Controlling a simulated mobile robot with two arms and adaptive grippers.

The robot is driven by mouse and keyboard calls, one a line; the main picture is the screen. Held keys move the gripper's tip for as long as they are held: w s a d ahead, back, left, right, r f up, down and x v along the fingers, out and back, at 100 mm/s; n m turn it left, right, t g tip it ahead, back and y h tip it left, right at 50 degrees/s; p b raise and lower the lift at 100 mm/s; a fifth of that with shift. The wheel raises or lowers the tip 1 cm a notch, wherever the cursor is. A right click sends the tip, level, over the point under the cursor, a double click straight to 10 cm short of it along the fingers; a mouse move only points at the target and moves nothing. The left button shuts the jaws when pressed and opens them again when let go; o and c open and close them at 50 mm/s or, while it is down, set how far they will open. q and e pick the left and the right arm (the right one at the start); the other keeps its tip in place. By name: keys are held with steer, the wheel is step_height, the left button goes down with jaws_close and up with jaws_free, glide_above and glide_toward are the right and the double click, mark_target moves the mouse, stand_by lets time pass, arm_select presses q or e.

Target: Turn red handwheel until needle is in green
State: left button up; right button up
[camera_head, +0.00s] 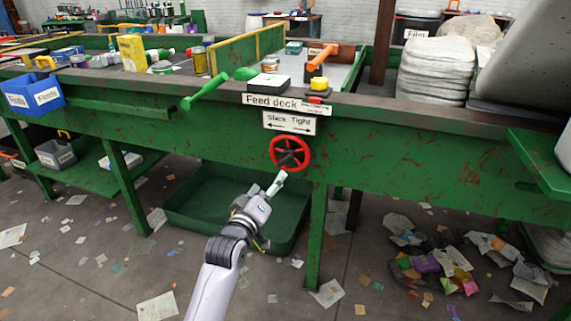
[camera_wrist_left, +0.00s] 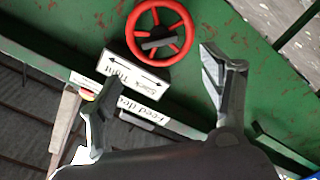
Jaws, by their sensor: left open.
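The red handwheel (camera_head: 290,153) has several spokes and sits on the green front beam, below a white "Slack Tight" sign (camera_head: 290,122) with arrows. In the left wrist view the red handwheel (camera_wrist_left: 161,31) lies ahead, with a dark bar across its hub. My left gripper (camera_head: 278,184) is just below and slightly left of the wheel in the head view. In the wrist view its fingers (camera_wrist_left: 160,70) are spread wide, with nothing between them. The wheel appears apart from both fingers. I cannot make out a needle or a green zone. My right gripper is not in view.
The green beam (camera_head: 400,160) runs across the front, with a "Feed deck" label (camera_head: 272,100) and a green lever (camera_head: 205,92) above. A green bin (camera_head: 190,205) stands underneath, beside a table leg (camera_head: 317,235). Paper scraps litter the floor.

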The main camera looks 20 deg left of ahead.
mark_target(284, 162)
arm_select(q)
steer(key=w+b, duration=0.1)
steer(key=w, duration=0.3)
steer(key=w+b, duration=0.1)
steer(key=w, duration=0.8)
steer(key=shift+w+d+b, duration=0.2)
steer(key=shift+d+b, duration=0.05)
steer(key=shift+b, duration=0.15)
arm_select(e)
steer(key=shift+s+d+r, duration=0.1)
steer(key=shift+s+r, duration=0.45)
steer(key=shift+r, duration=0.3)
arm_select(q)
steer(key=shift+c, duration=0.6)
steer(key=c, duration=1)
